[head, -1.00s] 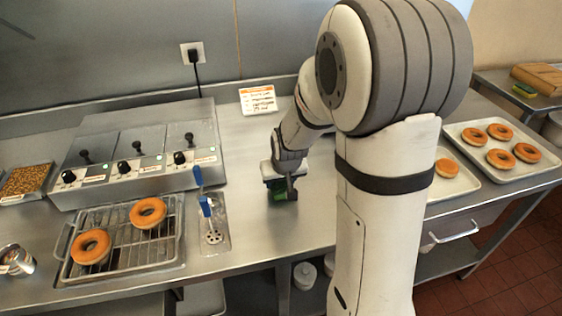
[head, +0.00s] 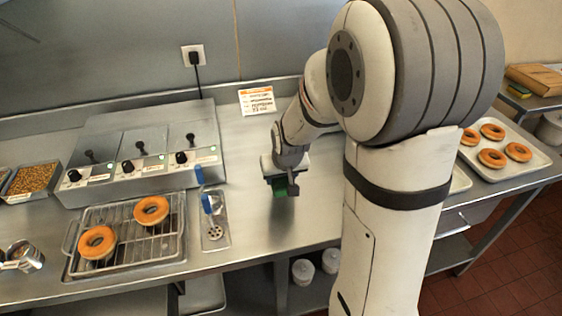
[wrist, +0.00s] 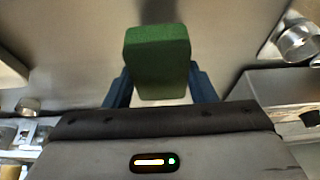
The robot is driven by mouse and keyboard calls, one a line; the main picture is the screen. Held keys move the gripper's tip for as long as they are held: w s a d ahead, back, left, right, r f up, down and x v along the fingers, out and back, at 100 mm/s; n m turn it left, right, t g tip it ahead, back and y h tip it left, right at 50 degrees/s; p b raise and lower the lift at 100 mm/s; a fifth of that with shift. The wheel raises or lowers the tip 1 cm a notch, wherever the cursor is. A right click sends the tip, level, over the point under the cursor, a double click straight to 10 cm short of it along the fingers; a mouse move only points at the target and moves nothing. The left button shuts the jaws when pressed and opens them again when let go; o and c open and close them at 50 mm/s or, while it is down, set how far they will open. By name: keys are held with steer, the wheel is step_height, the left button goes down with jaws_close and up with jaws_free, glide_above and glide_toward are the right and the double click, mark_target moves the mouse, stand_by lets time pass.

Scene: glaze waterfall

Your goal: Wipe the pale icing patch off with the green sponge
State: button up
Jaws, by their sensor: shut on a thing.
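The green sponge (wrist: 157,62) is held between the blue fingers of my gripper (wrist: 160,85) in the wrist view. In the head view my gripper (head: 281,186) hangs over the steel counter to the right of the ladle tray, with the sponge (head: 292,187) just showing beneath it. The gripper is shut on the sponge. I cannot tell whether the sponge touches the counter. No pale icing patch can be made out on the counter; my arm hides part of it.
A three-well warmer (head: 140,152) stands at the back left. A wire rack (head: 128,238) holds two doughnuts. A blue-handled ladle (head: 208,205) lies in a narrow tray (head: 219,240). A tray of doughnuts (head: 535,165) is at right. Counter (head: 255,215) around my gripper is clear.

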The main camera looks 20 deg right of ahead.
steer(key=shift+r+p, duration=0.95)
steer(key=shift+r, duration=0.9)
steer(key=shift+w, duration=0.1)
